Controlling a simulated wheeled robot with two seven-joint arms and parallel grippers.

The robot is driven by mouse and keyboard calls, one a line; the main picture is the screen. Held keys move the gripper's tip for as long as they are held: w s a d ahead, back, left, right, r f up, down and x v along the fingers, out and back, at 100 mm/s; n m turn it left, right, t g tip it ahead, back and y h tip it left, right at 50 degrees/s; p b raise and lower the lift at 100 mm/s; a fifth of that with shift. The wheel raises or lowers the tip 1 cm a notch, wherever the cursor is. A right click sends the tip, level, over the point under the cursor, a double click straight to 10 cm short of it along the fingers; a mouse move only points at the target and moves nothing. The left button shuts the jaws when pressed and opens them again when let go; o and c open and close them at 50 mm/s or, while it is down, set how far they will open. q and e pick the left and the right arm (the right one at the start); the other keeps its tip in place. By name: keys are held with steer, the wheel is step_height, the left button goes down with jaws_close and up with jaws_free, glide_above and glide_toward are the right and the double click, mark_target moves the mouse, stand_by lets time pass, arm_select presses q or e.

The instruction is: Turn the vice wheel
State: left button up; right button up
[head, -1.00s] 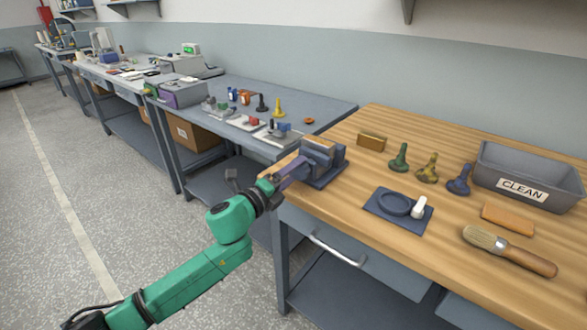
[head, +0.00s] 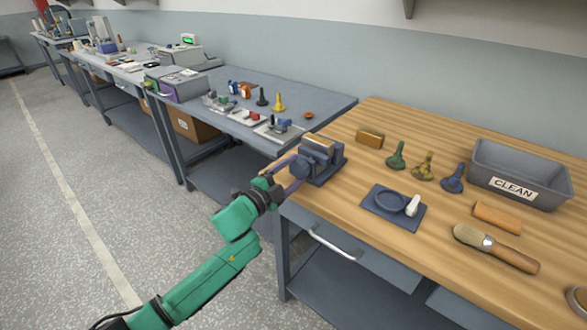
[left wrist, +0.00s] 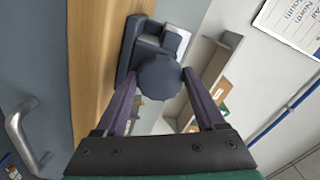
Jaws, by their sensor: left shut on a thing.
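The vice (head: 326,163) is a dark blue-grey block with a tan jaw strip. It stands at the left front corner of the wooden bench. Its wheel (head: 301,168) is a dark round piece on the side facing my arm. My left gripper (head: 294,174) reaches it from the left, with purple fingers. In the left wrist view, the wheel (left wrist: 160,80) sits between the two fingertips, and my left gripper (left wrist: 160,76) is shut on it. The wheel hides part of the vice (left wrist: 128,48) behind it. My right gripper is in neither view.
The wooden bench (head: 370,235) carries a grey CLEAN bin (head: 480,180), a blue tray (head: 373,211), several coloured bobbin-like pieces, and a brush (head: 500,249). A grey bench (head: 330,100) with small items stands behind, left. A drawer handle (head: 333,247) juts out below the vice.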

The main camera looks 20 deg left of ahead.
arm_select(q)
steer(key=shift+f+n, duration=0.1)
steer(key=shift+n, duration=0.2)
steer(key=o, duration=1.3)
steer(key=shift+o, duration=0.2)
steer(key=b+v, duration=0.1)
steer(key=v, duration=1.3)
steer(key=shift+s, duration=0.3)
steer(key=shift+a, duration=0.1)
